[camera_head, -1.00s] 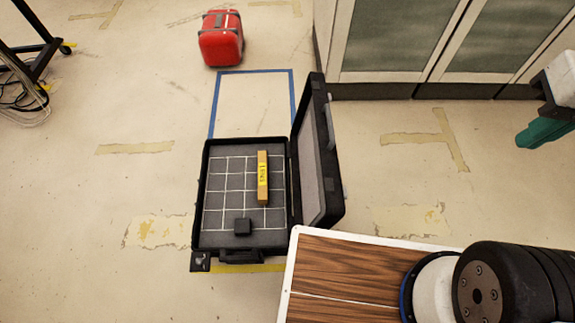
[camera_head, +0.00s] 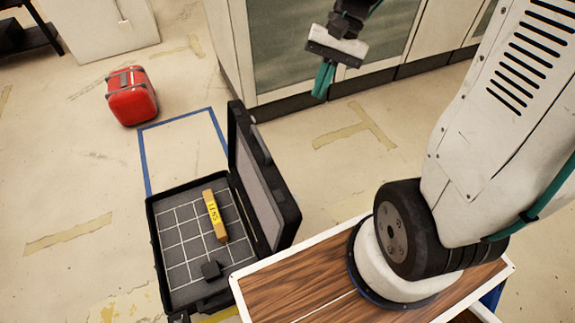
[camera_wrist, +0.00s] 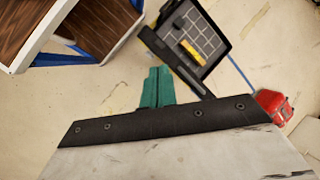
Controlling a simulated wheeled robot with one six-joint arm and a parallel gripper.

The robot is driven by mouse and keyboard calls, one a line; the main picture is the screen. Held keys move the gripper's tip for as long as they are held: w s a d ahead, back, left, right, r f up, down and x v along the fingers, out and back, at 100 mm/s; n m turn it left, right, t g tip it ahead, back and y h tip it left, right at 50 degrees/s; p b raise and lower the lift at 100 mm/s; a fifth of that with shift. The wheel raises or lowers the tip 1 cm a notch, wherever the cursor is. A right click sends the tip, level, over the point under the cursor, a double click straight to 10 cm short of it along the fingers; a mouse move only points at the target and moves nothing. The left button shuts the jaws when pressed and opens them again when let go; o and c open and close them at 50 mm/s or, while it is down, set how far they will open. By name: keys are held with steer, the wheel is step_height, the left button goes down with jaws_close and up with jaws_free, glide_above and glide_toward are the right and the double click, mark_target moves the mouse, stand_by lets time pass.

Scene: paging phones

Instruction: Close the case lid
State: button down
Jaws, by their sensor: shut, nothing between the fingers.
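The black case (camera_head: 160,235) lies open on the floor, left of my wooden-topped base. Its lid (camera_head: 262,180) stands up on the case's right side, leaning a little outward. Inside on the white-lined grid lie a yellow-brown labelled bar (camera_head: 215,215) and a small black block (camera_head: 211,269). My gripper (camera_head: 321,88) has green fingers that are shut and empty. It hangs in front of the cabinet, up and right of the lid and apart from it. In the wrist view the green fingers (camera_wrist: 156,88) are together, with the lid (camera_wrist: 172,58) just beyond them to the right.
A red case (camera_head: 131,97) stands on the floor at the upper left, beyond a blue tape outline (camera_head: 178,119). Cabinets (camera_head: 290,50) line the back. The floor right of the lid, with worn yellow tape (camera_head: 345,135), is clear.

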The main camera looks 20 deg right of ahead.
steer(key=w+d+f+m+t+y, duration=0.1)
steer(key=w+d+f+m+y, duration=0.2)
steer(key=f, duration=0.7)
steer(key=w+d+f+m+y, duration=0.15)
steer(key=f+m, duration=0.35)
steer(key=f, duration=0.5)
steer(key=w+d+f+m+t+y, duration=0.1)
steer(key=w+d+f+m+y, duration=0.2)
steer(key=f, duration=0.8)
steer(key=a+f+h, duration=0.1)
steer(key=a+f, duration=0.3)
steer(key=a, duration=0.7)
steer(key=shift+s+a+f+m, duration=0.2)
steer(key=shift+f+m, duration=0.1)
steer(key=shift+f, duration=0.1)
steer(key=shift+h, duration=0.25)
